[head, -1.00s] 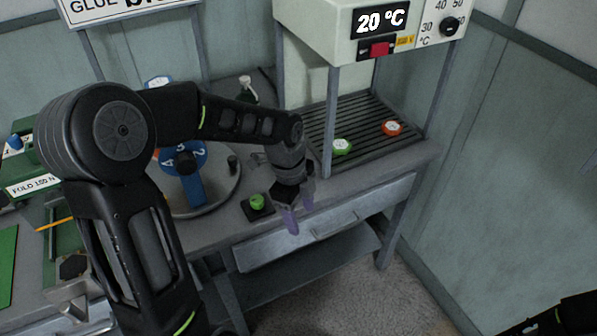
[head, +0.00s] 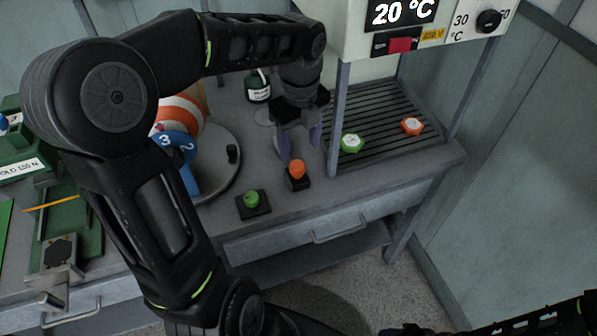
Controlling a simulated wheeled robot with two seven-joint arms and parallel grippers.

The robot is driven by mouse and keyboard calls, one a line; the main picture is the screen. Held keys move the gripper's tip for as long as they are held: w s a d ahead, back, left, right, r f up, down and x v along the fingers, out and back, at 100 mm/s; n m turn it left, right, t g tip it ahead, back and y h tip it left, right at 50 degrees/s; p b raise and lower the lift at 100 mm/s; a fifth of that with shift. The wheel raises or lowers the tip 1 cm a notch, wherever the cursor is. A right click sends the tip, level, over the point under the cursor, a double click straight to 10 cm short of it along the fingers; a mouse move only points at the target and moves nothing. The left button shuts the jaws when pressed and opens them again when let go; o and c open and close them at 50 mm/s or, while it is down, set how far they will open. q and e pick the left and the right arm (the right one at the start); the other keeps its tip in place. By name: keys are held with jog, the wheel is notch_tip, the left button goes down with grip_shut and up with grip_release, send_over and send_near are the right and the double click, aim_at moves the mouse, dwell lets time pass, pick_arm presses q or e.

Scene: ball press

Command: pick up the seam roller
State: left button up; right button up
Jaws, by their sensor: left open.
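I cannot pick out a seam roller for certain in the head view. My left gripper (head: 299,142) points down with its purple fingers apart and nothing seen between them. It is just above and behind an orange knob (head: 297,168) on a small black base. A green knob (head: 251,198) on a black square base sits nearer the table's front edge. My right arm shows only as a dark strip at the bottom right, and its jaws cannot be made out.
A round turntable (head: 222,180) with a blue numbered part and an orange-and-white striped ball (head: 182,112) stands left. A dark bottle (head: 258,88) is behind. A slatted rack (head: 385,110) holds green (head: 352,143) and orange (head: 412,126) hexagonal pieces under the 20 °C box (head: 375,45), whose post is close right.

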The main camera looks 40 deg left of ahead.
aim_at(297, 165)
pick_arm(q)
jog(key=shift+f, duration=1.25)
jog(key=shift+f, duration=0.15)
jog(key=f, duration=0.5)
jog(key=shift+s+a, duration=0.1)
jog(key=shift+a, duration=0.15)
jog(key=shift+c, duration=0.5)
grip_shut()
